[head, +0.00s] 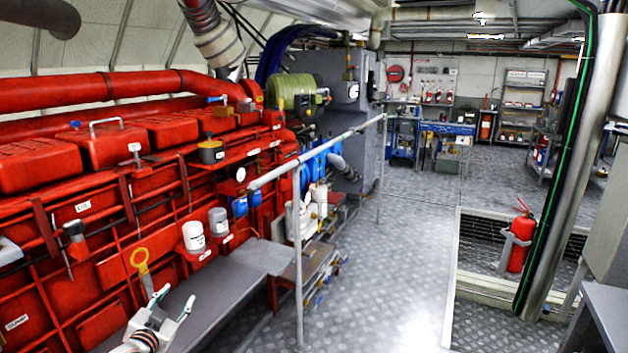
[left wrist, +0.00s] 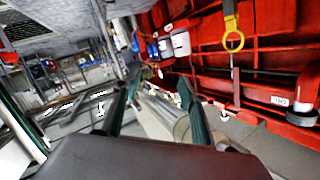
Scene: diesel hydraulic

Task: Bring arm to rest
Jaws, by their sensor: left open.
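My left gripper (head: 173,300) is at the lower left of the head view, in front of the red engine (head: 70,240) and above the grey ledge (head: 222,283). Its two fingers are apart, with nothing seen held between them. The fingers also show in the left wrist view (left wrist: 158,92). A yellow ring handle (head: 139,258) on the engine stands just behind the gripper in the head view. The ring also shows in the left wrist view (left wrist: 235,41), to the right of the fingers and apart from them. My right gripper is in neither view.
A white canister (head: 193,236) and a grey one (head: 218,221) sit along the engine's side. A metal handrail (head: 318,155) stands right of the ledge. The metal floor (head: 395,270) beyond it is clear. A red fire extinguisher (head: 521,240) stands at right.

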